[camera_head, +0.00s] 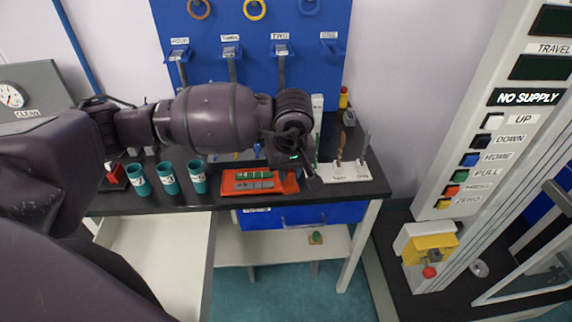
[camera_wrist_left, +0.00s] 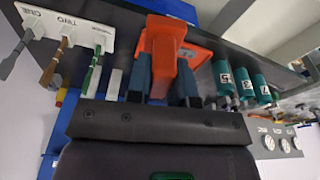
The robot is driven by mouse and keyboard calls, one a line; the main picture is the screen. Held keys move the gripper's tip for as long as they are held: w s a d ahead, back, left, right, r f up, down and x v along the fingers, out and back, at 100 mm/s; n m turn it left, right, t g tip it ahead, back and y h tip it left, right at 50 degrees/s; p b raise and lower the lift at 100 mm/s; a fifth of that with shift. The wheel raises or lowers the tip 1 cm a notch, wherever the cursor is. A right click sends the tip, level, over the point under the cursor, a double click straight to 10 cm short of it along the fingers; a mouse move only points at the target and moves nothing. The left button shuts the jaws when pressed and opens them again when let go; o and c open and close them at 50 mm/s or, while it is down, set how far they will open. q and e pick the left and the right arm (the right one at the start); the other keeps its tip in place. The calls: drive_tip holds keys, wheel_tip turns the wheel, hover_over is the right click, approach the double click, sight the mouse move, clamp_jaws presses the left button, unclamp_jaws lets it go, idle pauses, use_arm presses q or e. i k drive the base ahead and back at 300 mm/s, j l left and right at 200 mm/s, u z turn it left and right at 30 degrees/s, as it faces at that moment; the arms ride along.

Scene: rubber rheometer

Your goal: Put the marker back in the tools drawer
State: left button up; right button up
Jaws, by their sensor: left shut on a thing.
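My left gripper (camera_head: 312,184) is low over the dark table, between an orange tray (camera_head: 290,187) and a white rack (camera_head: 333,177). My right gripper is out of view.
The rack holds upright tools, including a brown one (camera_wrist_left: 52,68) and a green one (camera_wrist_left: 92,78). Several teal cups (camera_head: 168,178) stand left of the tray. A small green object (camera_head: 315,238) lies on the lower shelf. A control panel (camera_head: 480,150) stands at the right.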

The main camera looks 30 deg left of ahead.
sight(156, 270)
drive_tip(key=j+u, duration=0.1)
drive_tip(key=u, duration=1.45)
drive_tip(key=i+u, duration=0.15)
drive_tip(key=i, duration=0.3)
